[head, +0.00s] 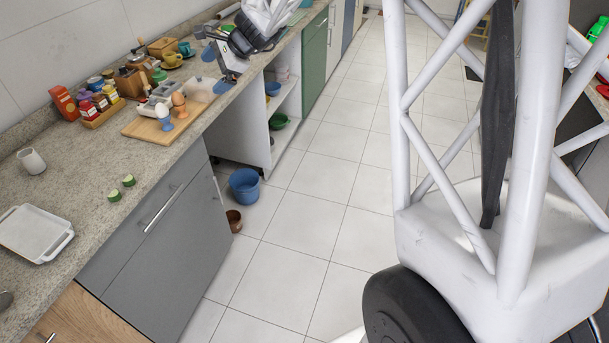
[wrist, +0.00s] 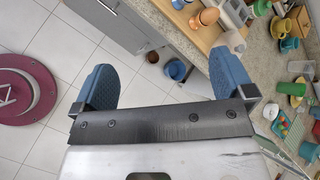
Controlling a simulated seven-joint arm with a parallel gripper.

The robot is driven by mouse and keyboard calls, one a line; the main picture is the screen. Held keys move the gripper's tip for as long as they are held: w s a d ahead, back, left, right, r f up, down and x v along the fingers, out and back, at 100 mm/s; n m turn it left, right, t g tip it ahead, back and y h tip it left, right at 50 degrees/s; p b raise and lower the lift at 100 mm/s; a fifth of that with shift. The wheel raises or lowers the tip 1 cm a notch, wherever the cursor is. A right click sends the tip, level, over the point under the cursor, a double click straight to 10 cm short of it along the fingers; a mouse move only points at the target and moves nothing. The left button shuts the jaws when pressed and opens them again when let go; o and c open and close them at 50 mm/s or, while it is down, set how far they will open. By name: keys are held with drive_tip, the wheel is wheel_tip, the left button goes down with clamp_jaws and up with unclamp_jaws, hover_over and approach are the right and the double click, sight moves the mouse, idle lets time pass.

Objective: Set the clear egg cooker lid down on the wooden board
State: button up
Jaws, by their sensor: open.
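The clear lid (head: 201,90) looks like a low, see-through box shape at the right end of the wooden board (head: 138,129) in the head view. It appears to rest on the board. In the wrist view, a pale see-through patch beside the right finger may be the lid; the finger partly hides that area. The board (wrist: 199,38) shows at the top there. My gripper (head: 217,68) is open with blue fingertips, just behind and above the lid. In the wrist view my gripper (wrist: 163,82) has nothing between its wide-apart fingers.
Blue egg cups (head: 164,121) with brown eggs stand on the board near a white appliance (head: 154,103). Jars in a wooden tray (head: 104,116) stand to the left. Cups and a grinder are behind.

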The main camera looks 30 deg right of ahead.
drive_tip(key=s+d+n+g+h, duration=0.1)
drive_tip(key=s+n+h, duration=0.3)
drive_tip(key=s, duration=1.8)
drive_tip(key=s+d+n+g+h, duration=0.1)
drive_tip(key=s+d+n+h, duration=0.2)
drive_tip(key=s+n, duration=0.8)
drive_tip(key=s+h, duration=0.1)
drive_tip(key=s, duration=1)
drive_tip(key=shift+s+n, duration=0.15)
drive_tip(key=shift+n, duration=0.25)
